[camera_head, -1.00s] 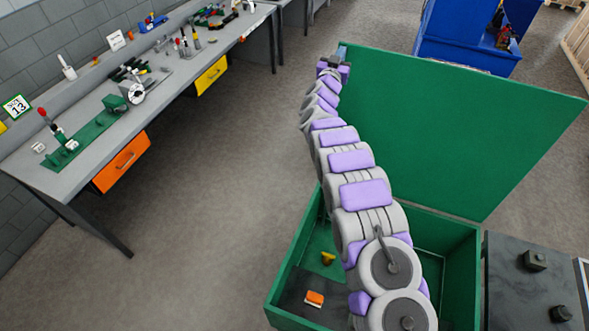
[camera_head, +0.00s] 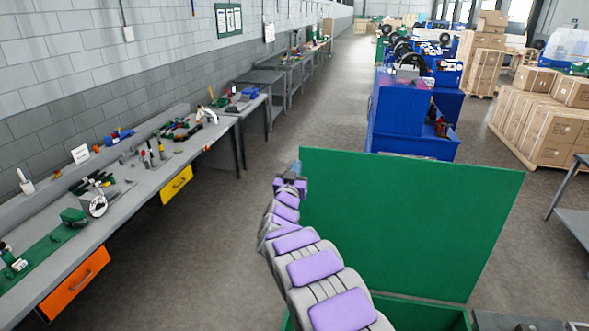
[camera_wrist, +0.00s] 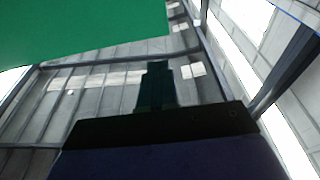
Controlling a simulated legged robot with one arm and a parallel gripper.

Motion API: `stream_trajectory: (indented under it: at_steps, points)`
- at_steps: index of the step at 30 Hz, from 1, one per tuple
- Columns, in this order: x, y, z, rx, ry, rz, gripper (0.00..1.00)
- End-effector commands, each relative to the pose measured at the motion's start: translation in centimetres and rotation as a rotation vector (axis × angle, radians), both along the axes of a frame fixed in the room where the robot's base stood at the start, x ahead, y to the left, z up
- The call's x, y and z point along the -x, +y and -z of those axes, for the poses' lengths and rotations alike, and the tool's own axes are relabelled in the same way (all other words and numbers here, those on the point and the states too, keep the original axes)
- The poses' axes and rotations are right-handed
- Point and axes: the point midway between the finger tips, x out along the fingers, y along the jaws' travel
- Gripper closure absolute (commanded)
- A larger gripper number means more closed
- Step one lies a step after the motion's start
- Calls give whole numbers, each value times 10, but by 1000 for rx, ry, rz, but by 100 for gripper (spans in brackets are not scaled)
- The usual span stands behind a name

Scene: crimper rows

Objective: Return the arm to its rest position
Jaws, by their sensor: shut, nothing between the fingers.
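My arm rises from the lower middle of the head view and reaches forward. My gripper (camera_head: 296,167) is at its far end, beside the upper left corner of a raised green panel (camera_head: 410,220). In the wrist view my gripper (camera_wrist: 157,70) is dark, with its fingers together and nothing between them. The wrist view looks up at the ceiling and upper walls, with a green surface (camera_wrist: 80,30) at the upper left.
A long grey workbench (camera_head: 130,190) with tools runs along the left wall, with an orange drawer (camera_head: 75,283) and a yellow drawer (camera_head: 176,185). A blue machine (camera_head: 410,115) stands beyond the panel. Boxes on pallets (camera_head: 540,120) are at the right. The floor (camera_head: 190,270) between bench and arm is clear.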

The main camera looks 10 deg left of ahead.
Motion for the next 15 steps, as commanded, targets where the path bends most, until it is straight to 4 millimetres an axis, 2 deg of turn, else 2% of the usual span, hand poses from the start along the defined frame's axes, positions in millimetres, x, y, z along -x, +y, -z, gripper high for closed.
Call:
stream_trajectory:
  at_steps: [9, 15]
  points:
    - [36, 8, 1, 5, 1, -2, 100]
    - [48, 8, 1, 5, 3, -1, 100]
